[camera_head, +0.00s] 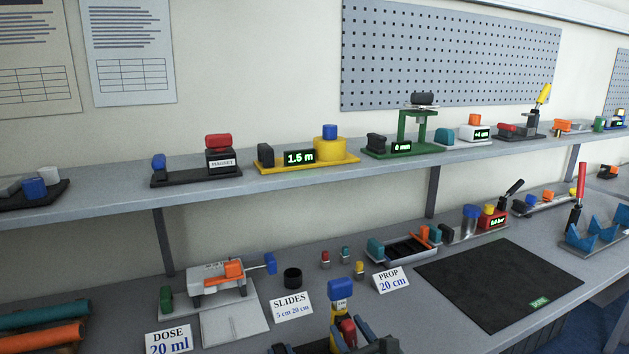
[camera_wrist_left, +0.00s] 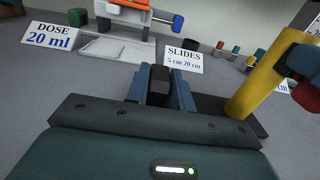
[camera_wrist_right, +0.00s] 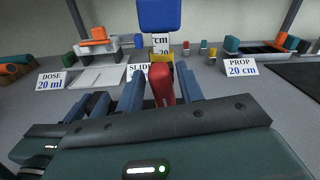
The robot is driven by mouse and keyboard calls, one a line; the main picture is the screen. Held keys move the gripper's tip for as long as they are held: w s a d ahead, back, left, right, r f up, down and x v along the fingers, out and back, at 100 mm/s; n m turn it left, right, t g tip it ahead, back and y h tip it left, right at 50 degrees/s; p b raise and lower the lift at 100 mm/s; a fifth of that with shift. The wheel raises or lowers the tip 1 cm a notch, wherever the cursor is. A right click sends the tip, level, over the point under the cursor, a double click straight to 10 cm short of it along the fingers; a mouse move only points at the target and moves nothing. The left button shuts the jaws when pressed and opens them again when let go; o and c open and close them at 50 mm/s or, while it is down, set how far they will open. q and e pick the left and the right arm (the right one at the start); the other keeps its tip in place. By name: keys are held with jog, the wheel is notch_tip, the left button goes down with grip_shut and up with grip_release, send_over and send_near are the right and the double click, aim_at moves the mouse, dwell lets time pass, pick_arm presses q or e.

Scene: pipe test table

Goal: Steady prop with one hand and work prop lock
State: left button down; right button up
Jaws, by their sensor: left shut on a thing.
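The prop is a yellow column (camera_wrist_left: 252,88) with a blue top (camera_head: 340,288) and a red lock knob (camera_head: 347,331) on its side. A white scale strip (camera_wrist_right: 160,44) shows below the blue top. My left gripper (camera_wrist_left: 160,82) is shut on a black upright grip beside the column, at the prop's dark base (camera_wrist_left: 213,105).
The PROP 20 cm card (camera_head: 391,280) stands right of the prop and the SLIDES card (camera_head: 291,306) left. The dosing device (camera_head: 222,279) and DOSE card (camera_head: 169,340) are further left. A black mat (camera_head: 500,283) lies clear at right. A shelf (camera_head: 300,178) runs above.

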jog(key=o, duration=0.3)
jog(key=v, duration=1.2)
jog(key=shift+d+r, duration=0.1)
